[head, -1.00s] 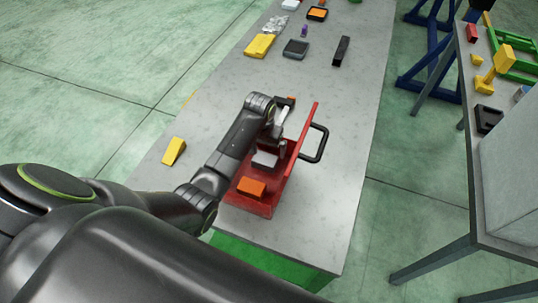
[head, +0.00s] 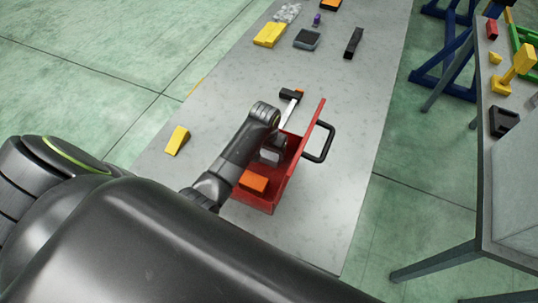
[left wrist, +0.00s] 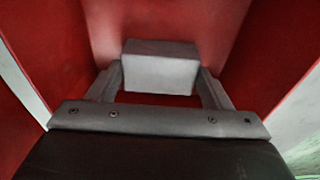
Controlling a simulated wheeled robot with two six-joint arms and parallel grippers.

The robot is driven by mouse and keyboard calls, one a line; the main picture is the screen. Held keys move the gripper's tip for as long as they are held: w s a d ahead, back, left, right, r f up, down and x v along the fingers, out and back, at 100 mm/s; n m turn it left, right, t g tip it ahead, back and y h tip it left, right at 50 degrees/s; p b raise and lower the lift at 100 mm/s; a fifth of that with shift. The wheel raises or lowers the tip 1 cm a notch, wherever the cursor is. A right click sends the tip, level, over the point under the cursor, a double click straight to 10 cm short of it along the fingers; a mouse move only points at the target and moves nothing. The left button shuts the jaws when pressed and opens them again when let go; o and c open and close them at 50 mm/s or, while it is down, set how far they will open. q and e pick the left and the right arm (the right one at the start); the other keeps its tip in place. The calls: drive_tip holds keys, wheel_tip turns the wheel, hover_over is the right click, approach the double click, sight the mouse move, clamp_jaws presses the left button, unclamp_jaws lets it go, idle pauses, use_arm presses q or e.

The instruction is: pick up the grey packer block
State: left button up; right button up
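The grey packer block (head: 269,156) sits in the red carrier (head: 287,184), behind an orange block. My left gripper (head: 277,147) reaches down into the carrier over it, and the arm hides part of the block. In the left wrist view the block (left wrist: 160,70) lies between the two fingers (left wrist: 160,78), one on each side, with the red walls around. The fingers are apart and close to its sides; whether they touch it is hard to tell. My right gripper is not in view.
The orange block (head: 253,181) lies in the near end of the carrier, which has a black handle (head: 320,143) on its right. A hammer (head: 291,97) lies just beyond. A yellow wedge (head: 177,140) is at the left. The bench (head: 345,190) is clear on the right.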

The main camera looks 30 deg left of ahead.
use_arm(q)
drive_tip(key=shift+w, duration=0.1)
drive_tip(key=c, duration=1.2)
drive_tip(key=shift+w, duration=0.15)
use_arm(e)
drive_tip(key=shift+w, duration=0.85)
